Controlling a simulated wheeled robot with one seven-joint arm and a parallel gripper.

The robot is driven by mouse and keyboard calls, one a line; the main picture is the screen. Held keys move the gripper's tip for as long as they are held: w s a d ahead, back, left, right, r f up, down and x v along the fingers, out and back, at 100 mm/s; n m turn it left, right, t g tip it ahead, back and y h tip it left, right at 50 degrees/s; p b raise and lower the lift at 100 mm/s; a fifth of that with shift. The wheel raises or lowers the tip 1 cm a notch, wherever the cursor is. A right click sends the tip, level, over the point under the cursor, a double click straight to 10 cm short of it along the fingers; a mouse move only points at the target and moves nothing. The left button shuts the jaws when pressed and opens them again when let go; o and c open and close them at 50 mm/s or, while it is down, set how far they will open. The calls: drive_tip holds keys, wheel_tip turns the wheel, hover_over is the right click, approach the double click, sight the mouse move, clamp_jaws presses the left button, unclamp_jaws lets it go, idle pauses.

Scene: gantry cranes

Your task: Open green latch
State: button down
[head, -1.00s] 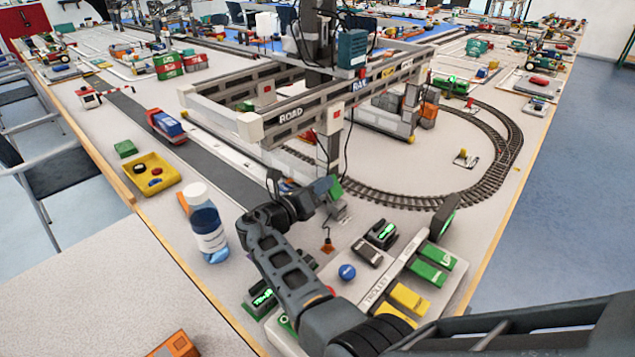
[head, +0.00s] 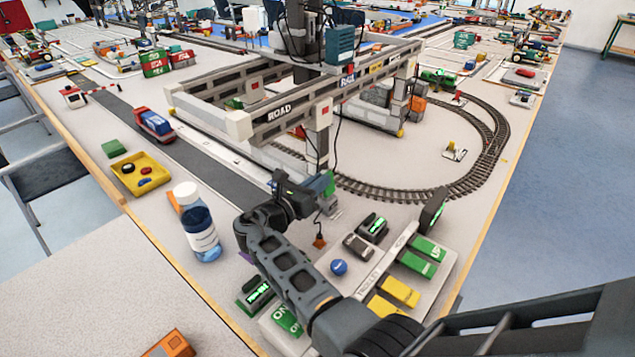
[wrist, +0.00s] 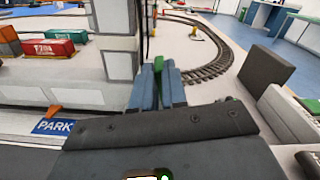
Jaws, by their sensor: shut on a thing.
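The green latch (wrist: 158,68) stands as a small green piece between my gripper's two blue-grey fingers (wrist: 158,85) in the wrist view. My gripper is shut on it. In the head view the green latch (head: 328,183) shows just beyond my gripper (head: 316,190), low by the near upright of the gantry crane (head: 319,140). My wrist and fingers hide part of it there, so its exact mounting and angle cannot be told.
A control panel with green and yellow buttons (head: 400,291) lies right of my arm. A blue ball (head: 339,267) and an orange piece (head: 319,241) are close by. A bottle (head: 200,225) stands left. Curved track (head: 440,192) runs behind.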

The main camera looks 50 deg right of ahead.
drive_tip(key=c, duration=1.2)
unclamp_jaws()
drive_tip(key=shift+o, duration=0.2)
drive_tip(key=a, duration=0.7)
drive_tip(key=shift+s+a+b, duration=0.15)
drive_tip(key=shift+a+b, duration=0.25)
